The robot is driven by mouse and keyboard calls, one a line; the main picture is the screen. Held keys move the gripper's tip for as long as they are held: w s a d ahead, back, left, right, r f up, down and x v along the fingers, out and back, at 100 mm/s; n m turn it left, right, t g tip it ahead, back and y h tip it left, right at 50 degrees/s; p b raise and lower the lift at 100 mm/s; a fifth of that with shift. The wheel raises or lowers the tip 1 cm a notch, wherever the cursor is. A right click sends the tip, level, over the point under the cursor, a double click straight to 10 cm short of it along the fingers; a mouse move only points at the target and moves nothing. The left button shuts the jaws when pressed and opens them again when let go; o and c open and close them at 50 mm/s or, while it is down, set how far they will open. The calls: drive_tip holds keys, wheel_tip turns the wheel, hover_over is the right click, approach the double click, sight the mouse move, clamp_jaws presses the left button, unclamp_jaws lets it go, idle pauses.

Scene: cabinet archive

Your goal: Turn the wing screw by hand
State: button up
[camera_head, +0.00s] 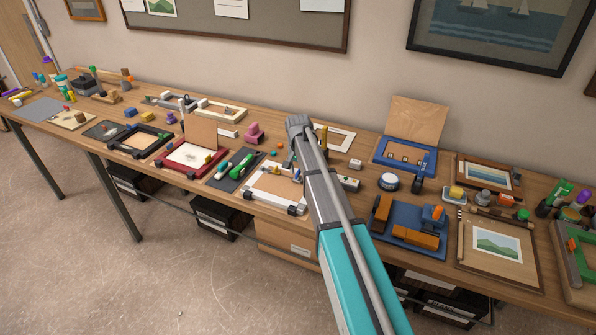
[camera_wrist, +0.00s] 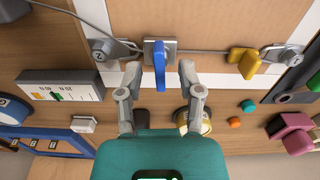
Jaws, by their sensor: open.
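A blue wing screw (camera_wrist: 159,65) stands on a small grey metal plate on the white edge of a wooden-backed frame (camera_wrist: 200,20). In the wrist view my gripper (camera_wrist: 159,84) is open, with one finger on each side of the blue wing and gaps visible on both sides. I cannot tell how deep the fingers reach around it. A yellow wing-shaped piece (camera_wrist: 243,62) sits on the same edge to the right. In the head view the frame (camera_head: 272,188) lies near the table's front edge, partly behind my arm.
A wire runs along the frame between grey corner brackets (camera_wrist: 107,48). A white gauge block (camera_wrist: 60,86) stands to the left, and a pink block (camera_wrist: 293,133) to the right. Small green and orange buttons lie nearby. The table (camera_head: 345,214) is crowded with other fixtures.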

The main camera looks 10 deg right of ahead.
drive_tip(key=shift+r+p, duration=2.9)
drive_tip(key=shift+r, duration=0.1)
drive_tip(key=s+n, duration=0.6)
drive_tip(key=s, duration=2.3)
drive_tip(key=shift+a, duration=0.4)
drive_tip(key=shift+d, duration=0.1)
